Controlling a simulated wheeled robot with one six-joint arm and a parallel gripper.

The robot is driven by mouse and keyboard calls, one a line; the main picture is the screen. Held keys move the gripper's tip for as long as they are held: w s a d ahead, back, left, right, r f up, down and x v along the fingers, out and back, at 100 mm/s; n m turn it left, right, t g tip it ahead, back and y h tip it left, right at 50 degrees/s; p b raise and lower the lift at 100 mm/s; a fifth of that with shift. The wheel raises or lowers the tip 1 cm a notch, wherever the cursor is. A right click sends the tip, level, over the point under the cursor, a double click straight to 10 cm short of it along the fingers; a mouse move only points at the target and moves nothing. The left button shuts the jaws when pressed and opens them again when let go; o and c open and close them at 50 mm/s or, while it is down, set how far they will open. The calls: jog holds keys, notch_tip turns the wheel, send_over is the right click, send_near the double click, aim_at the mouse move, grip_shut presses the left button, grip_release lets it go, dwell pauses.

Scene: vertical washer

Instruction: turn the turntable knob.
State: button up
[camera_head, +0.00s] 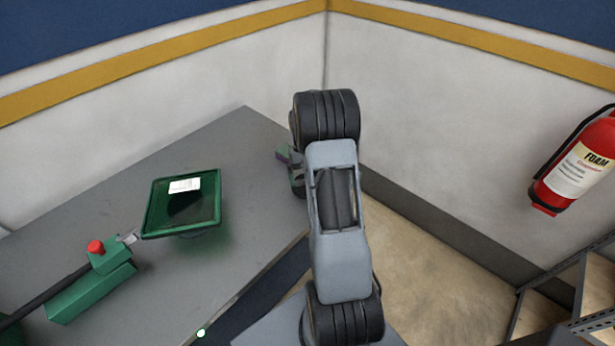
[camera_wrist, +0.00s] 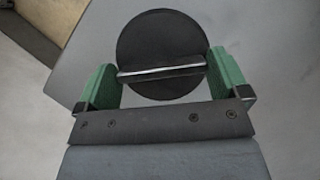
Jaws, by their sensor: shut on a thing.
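The knob (camera_wrist: 160,45) shows in the wrist view as a round black disc with a raised, silver-edged bar (camera_wrist: 162,70) across it. My gripper (camera_wrist: 165,76) has one green finger at each end of this bar and is shut on it. The bar lies slightly tilted, its right end a little higher in the picture. In the head view my gripper (camera_head: 294,172) is at the right part of the grey table, mostly behind my arm, and the knob is hidden there.
A green square-framed device (camera_head: 160,228) with a white label stands on the grey table (camera_head: 236,135). A green block with a red button (camera_head: 96,247) and dark bar is at left. White walls meet behind. A fire extinguisher (camera_head: 578,165) hangs at right, above metal shelving (camera_head: 590,300).

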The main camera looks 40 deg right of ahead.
jog(key=shift+r, duration=0.1)
jog(key=o, duration=0.6)
jog(key=shift+c, duration=0.2)
jog(key=shift+w, duration=0.1)
jog(key=b+v, duration=0.1)
jog(key=v, duration=1.2)
jog(key=shift+r, duration=0.4)
